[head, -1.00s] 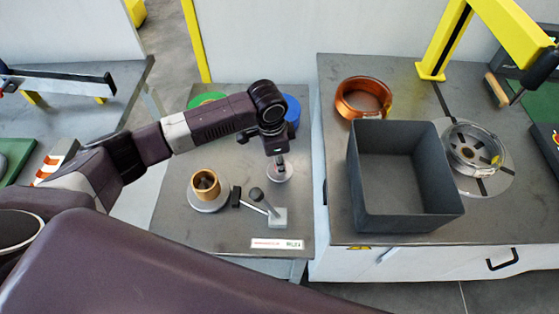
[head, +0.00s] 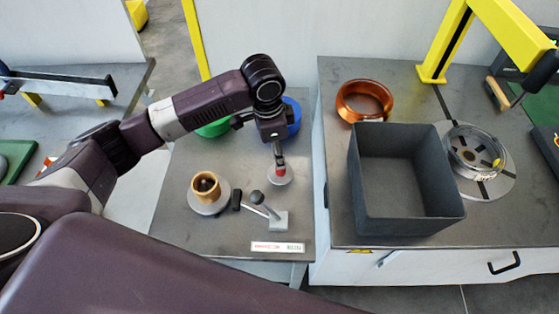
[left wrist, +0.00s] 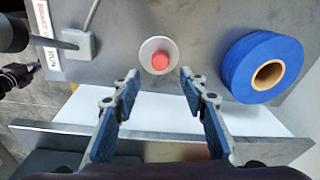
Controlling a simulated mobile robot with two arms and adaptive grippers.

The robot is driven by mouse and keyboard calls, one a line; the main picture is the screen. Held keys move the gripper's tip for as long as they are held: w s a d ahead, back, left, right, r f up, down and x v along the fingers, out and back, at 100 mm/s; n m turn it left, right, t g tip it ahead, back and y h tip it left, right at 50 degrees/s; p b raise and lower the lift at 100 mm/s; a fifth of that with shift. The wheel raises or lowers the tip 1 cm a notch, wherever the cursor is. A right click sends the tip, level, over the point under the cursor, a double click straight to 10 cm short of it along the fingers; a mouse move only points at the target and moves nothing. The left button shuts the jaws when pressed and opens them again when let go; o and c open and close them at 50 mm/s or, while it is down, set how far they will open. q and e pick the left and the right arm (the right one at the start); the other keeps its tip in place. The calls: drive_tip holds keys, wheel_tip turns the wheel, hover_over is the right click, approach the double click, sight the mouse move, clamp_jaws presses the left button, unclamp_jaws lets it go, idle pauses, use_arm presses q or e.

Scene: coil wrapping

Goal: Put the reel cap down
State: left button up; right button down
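The reel cap (head: 280,179), a pale disc with a red knob, lies flat on the small grey table. It also shows in the left wrist view (left wrist: 147,48). My left gripper (head: 279,157) is just above the cap in the head view. In the left wrist view my left gripper (left wrist: 158,79) is open, its blue-padded fingers wide apart with nothing between them. The cap shows beyond the fingertips, apart from them. My right gripper is not seen.
A blue roll (left wrist: 236,65) stands close to the cap. A spool with a tan core (head: 207,198) and a lever clamp (head: 277,220) stand nearer the front. A grey bin (head: 408,217), copper coil (head: 350,110) and reel (head: 493,188) are on the right-hand table.

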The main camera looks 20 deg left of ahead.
use_arm(q)
drive_tip(key=r, duration=0.5)
drive_tip(key=shift+s+a, duration=0.2)
drive_tip(key=shift+s, duration=0.1)
